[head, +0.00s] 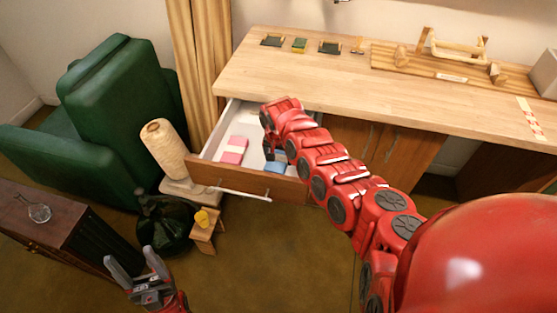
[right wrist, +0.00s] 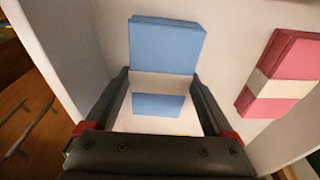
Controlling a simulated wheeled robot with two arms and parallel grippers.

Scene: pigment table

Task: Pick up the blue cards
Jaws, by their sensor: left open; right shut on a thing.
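The blue cards (right wrist: 167,45) are a stack with a white band around its middle, inside the open drawer (head: 245,179). A part of the blue stack (head: 275,167) also shows in the head view beside my right gripper (head: 272,155). In the right wrist view my right gripper (right wrist: 162,80) is shut on the blue cards, with one finger on each side at the white band. I cannot tell whether the stack is lifted off the drawer floor. My left gripper (head: 131,259) is open and empty, low over the floor at the bottom left.
Pink cards (right wrist: 280,75) with a pale band lie in the drawer, apart from the blue ones. Drawer walls stand close around my right gripper. The wooden worktop (head: 350,85) is above the drawer.

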